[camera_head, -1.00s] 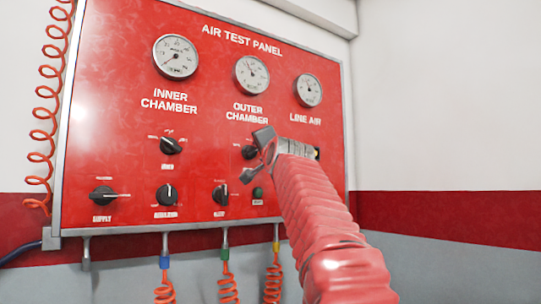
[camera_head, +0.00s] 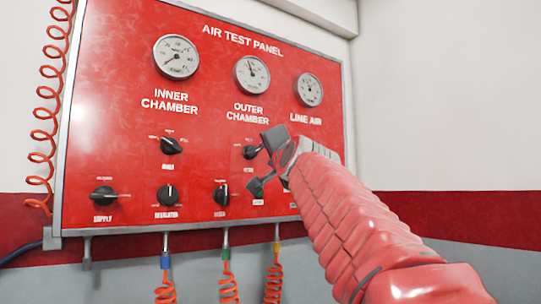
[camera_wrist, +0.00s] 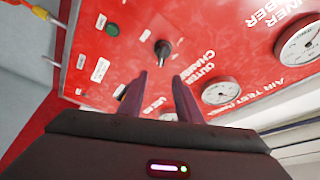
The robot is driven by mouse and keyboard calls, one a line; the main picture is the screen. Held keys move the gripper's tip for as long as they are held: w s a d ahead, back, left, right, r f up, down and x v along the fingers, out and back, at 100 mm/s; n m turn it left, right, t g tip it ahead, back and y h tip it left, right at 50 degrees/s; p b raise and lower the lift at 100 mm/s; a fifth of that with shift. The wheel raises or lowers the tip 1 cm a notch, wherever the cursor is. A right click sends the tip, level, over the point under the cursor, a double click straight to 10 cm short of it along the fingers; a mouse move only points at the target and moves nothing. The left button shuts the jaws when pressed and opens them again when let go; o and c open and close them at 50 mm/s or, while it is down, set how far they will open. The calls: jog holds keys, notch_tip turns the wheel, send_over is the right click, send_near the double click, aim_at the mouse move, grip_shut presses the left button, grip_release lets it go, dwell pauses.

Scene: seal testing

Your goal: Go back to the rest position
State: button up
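The red air test panel (camera_head: 130,130) on the wall fills the left and middle of the head view. My gripper (camera_head: 263,163) is in front of the panel's right part, beside the outer chamber knob (camera_head: 251,152) in the picture. Its two fingers are apart with nothing between them. In the wrist view my gripper (camera_wrist: 160,97) also shows open and empty, its fingers pointing toward the panel. The same black knob (camera_wrist: 162,48) stands beyond the fingertips, apart from them. My arm hides part of the panel's lower right.
Three gauges, inner chamber (camera_head: 176,56), outer chamber (camera_head: 252,75) and line air (camera_head: 309,91), top the panel. A supply knob (camera_head: 103,196) is at lower left. Coiled orange hoses hang below, one with a blue fitting (camera_head: 165,262). White wall (camera_head: 450,100) lies clear at right.

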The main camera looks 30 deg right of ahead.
jog(key=shift+s+a+f, duration=0.1)
jog(key=shift+s+f, duration=0.05)
jog(key=shift+s, duration=0.3)
dwell(0.4)
jog(key=s+a+f+n+g+y, duration=0.1)
jog(key=a+f+n+g, duration=0.15)
jog(key=f, duration=0.75)
jog(key=s+a+f+n+g+y, duration=0.1)
jog(key=f+n+g, duration=0.2)
jog(key=f, duration=0.7)
jog(key=s+a+f+n+g+y, duration=0.1)
jog(key=a+f+n+g, duration=0.1)
jog(key=f, duration=0.8)
jog(key=s+a+f+n+g, duration=0.2)
jog(key=s+a+f, duration=0.2)
jog(key=s+f, duration=0.4)
jog(key=s+a+f+n+g+y, duration=0.1)
jog(key=s+a+f+n+g, duration=0.1)
jog(key=s+f, duration=0.7)
jog(key=s+a+f+n+g, duration=0.2)
jog(key=s+a+f, duration=0.4)
jog(key=s+f, duration=0.3)
notch_tip(320, 180, down, 2)
jog(key=shift+s+a+f+n+y, duration=0.15)
jog(key=shift+a+n+y, duration=0.15)
jog(key=shift+n, duration=0.55)
